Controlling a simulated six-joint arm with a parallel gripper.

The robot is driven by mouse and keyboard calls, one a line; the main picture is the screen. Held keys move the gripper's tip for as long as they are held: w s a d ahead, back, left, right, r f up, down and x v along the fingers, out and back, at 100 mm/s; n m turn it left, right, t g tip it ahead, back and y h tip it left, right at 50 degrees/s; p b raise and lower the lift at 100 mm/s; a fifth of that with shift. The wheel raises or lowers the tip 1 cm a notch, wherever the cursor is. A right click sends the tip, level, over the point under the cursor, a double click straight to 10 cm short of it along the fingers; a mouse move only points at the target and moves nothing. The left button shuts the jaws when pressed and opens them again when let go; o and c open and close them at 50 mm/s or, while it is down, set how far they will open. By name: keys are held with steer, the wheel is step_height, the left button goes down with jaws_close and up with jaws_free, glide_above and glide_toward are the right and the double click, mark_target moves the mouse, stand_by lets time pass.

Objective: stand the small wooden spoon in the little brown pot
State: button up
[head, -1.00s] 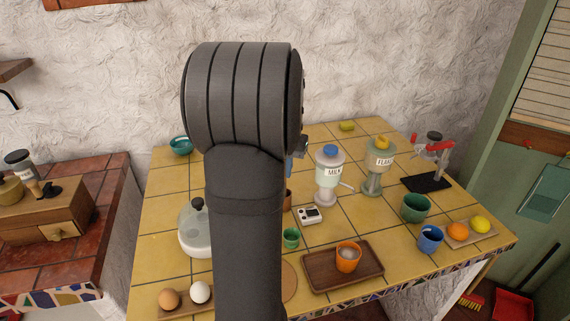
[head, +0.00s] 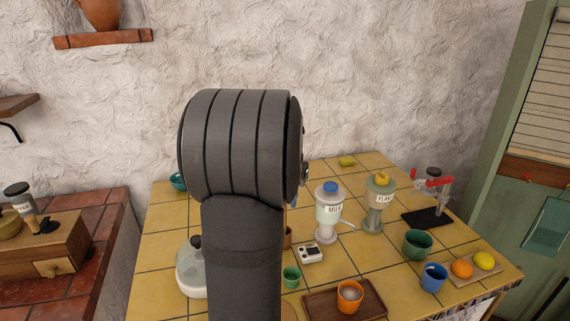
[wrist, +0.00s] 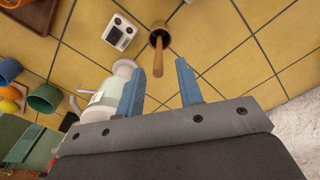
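In the wrist view the little brown pot (wrist: 166,31) stands on the yellow tiles. The small wooden spoon (wrist: 157,62) is upright in it, handle pointing up toward the camera, its lower end hidden inside. My gripper (wrist: 156,70) is open, with its two blue fingers to either side of the handle and a visible gap on both sides. In the head view my arm hides most of the gripper, and only the pot's edge (head: 288,238) shows beside my arm.
The milk dispenser (head: 329,212) stands close to the gripper, beside one finger in the wrist view. A small white device (head: 311,252), a green cup (head: 291,277) and a wooden tray (head: 375,302) with an orange cup (head: 350,295) are nearby.

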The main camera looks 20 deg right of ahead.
step_height(320, 180, up, 14)
steer(key=shift+r, duration=0.2)
steer(key=shift+f, duration=0.15)
stand_by(0.6)
step_height(320, 180, down, 16)
steer(key=shift+f, duration=0.2)
stand_by(0.5)
